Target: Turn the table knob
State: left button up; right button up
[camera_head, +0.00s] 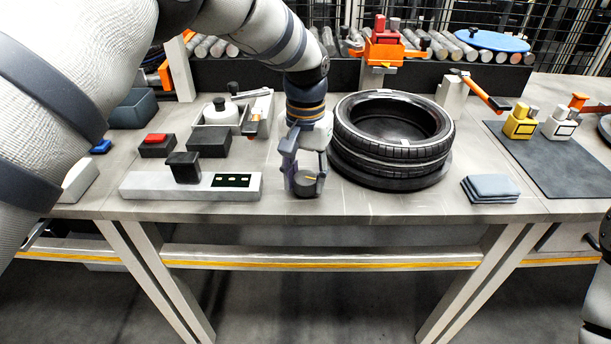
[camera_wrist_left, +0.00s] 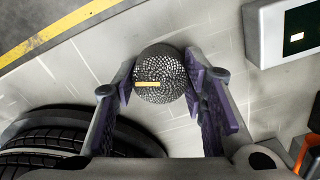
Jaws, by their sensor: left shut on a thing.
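The table knob is a dark round knob (camera_head: 305,183) with a pale orange mark on top, near the front edge of the table, between a light control box and the tyre. In the left wrist view the knob (camera_wrist_left: 160,74) shows a knurled dark top with the mark lying nearly level across its left half. My left gripper (camera_head: 304,176) reaches down over it, with one finger on each side. In the wrist view the gripper (camera_wrist_left: 160,85) is shut on the knob. At the right edge of the head view a part of my right arm shows; its gripper is not visible.
A tyre (camera_head: 392,150) lies just right of my left gripper. A control box (camera_head: 190,187) with a black lever stands to the left. Folded grey cloths (camera_head: 491,189) lie at the front right. Bare table (camera_head: 400,205) runs along the front edge.

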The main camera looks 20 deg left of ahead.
aim_at(305, 177)
dwell(0.5)
pick_arm(q)
jog(key=o, duration=1.2)
jog(key=shift+c, duration=0.2)
notch_tip(305, 177, up, 12)
